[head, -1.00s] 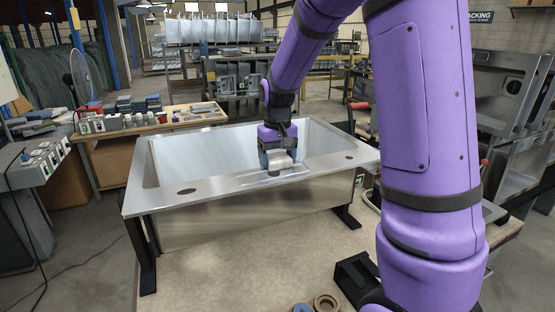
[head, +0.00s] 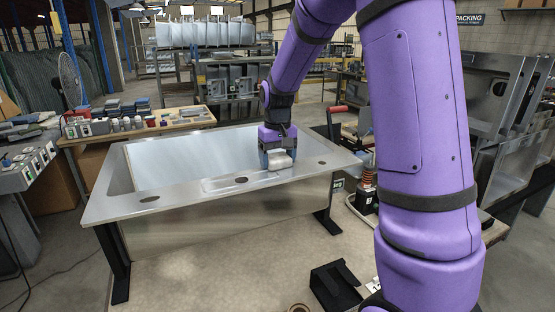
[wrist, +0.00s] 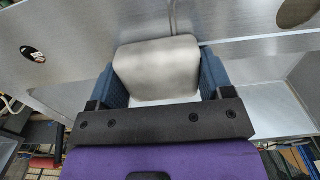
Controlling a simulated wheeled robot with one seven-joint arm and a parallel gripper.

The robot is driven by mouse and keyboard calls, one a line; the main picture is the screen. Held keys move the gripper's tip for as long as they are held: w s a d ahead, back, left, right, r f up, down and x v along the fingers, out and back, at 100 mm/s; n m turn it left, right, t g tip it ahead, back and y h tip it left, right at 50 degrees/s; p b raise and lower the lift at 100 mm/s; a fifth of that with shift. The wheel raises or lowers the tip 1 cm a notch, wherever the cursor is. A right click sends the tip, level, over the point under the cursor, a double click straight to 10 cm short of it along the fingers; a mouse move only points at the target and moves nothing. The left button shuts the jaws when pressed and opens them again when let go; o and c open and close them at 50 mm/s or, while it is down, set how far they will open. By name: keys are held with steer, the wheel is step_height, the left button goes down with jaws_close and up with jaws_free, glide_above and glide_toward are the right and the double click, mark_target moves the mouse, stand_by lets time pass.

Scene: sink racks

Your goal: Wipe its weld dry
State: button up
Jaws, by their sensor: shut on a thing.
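The steel sink (head: 120,212) stands on dark legs on the bench, its open basin behind a front ledge with several round holes. My gripper (head: 279,160) points down over the ledge, right of the middle hole (head: 241,180). Its blue fingers are shut on a pale grey, rounded pad (head: 281,167). The wrist view shows the pad (wrist: 157,68) between both fingers, covering the metal behind it. The pad is at or just above the ledge; I cannot tell if it touches. A thin line (wrist: 172,18) runs on the steel beyond the pad; I cannot tell if it is the weld.
A dark angled holder (head: 338,285) lies on the bench in front of the sink. A tool with a reddish coil (head: 368,185) stands right of the sink. A side table (head: 170,125) with bottles and boxes is behind left. The bench front is mostly clear.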

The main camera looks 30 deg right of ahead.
steer(key=shift+d, duration=0.35)
step_height(320, 180, up, 2)
steer(key=shift+r, duration=3.05)
